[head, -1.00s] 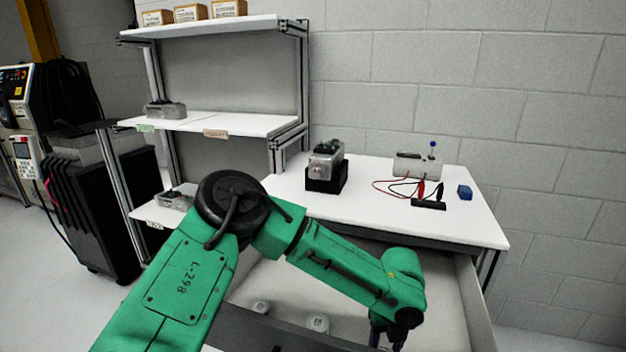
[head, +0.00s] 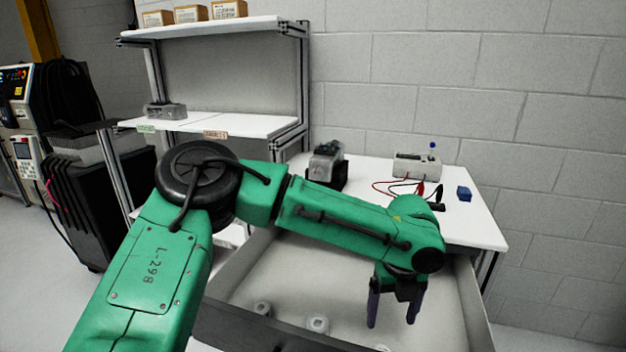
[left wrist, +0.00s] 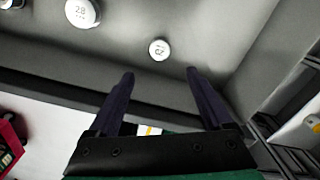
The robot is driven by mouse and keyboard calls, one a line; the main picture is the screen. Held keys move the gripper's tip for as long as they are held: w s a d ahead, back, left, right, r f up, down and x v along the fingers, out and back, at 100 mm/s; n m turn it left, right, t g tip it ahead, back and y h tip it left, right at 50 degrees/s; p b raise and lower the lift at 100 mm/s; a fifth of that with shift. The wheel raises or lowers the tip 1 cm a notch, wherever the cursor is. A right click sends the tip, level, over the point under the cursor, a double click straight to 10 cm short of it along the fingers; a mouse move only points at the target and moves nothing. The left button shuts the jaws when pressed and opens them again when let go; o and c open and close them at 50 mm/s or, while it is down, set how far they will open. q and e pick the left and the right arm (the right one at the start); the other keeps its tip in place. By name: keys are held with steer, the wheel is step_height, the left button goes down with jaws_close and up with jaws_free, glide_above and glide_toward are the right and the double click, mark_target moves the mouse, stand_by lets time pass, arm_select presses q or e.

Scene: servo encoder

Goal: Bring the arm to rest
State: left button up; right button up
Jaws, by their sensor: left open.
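My green left arm (head: 345,215) comes in from the left and reaches across in front of the white table. My left gripper (head: 392,312) points down over the open drawer (head: 228,330) below the tabletop. Its two dark fingers are spread, with nothing between them. The left wrist view also shows the open left gripper (left wrist: 160,82), with the drawer floor beyond its fingers. My right gripper does not show.
On the table (head: 478,226) stand a grey servo unit (head: 326,160) on a black block, a meter box (head: 416,166) with leads and a blue block (head: 464,193). A shelf rack (head: 270,125) stands behind left.

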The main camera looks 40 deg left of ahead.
arm_select(q)
steer(key=shift+r, duration=1.7)
